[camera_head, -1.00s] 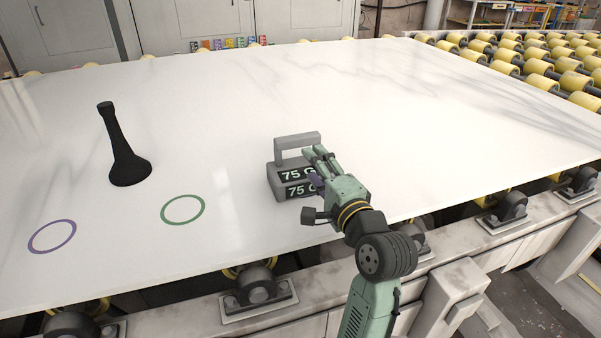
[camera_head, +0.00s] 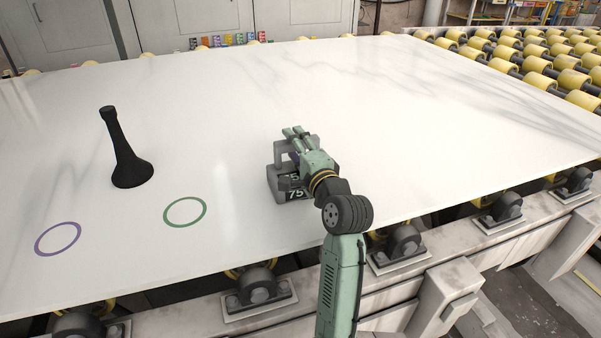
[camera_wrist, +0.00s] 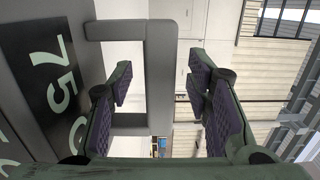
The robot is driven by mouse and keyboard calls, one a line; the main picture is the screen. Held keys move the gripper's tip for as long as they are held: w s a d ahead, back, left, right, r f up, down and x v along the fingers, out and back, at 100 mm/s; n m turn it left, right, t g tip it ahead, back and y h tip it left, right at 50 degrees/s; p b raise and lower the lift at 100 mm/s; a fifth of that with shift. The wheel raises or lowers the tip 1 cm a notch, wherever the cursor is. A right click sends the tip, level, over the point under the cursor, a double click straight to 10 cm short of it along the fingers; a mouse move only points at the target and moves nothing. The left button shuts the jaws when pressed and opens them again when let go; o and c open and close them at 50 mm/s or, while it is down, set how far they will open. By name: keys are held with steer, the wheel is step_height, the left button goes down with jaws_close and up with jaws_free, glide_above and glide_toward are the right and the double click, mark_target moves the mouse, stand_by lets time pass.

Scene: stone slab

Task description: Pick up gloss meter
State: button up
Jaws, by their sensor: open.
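The gloss meter (camera_head: 275,183) is a grey box with dark panels marked "75 G" and a square loop handle on top. It stands on the white slab near its front edge. My gripper (camera_head: 291,133) is at the handle, and my wrist hides much of the box. In the wrist view, the gloss meter's dark panel (camera_wrist: 48,62) fills the left side. The grey handle (camera_wrist: 158,75) lies between the two purple-padded fingers of my gripper (camera_wrist: 160,90), with a gap to the right finger. The fingers are open.
A black flared stand (camera_head: 128,160) stands upright at the left on the slab (camera_head: 400,110). A green ring (camera_head: 185,212) and a purple ring (camera_head: 58,239) are marked on the slab. Yellow rollers (camera_head: 540,80) lie beyond at the right.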

steer(key=shift+c, duration=0.2)
jaws_close()
steer(key=shift+r, duration=0.1)
stand_by(0.7)
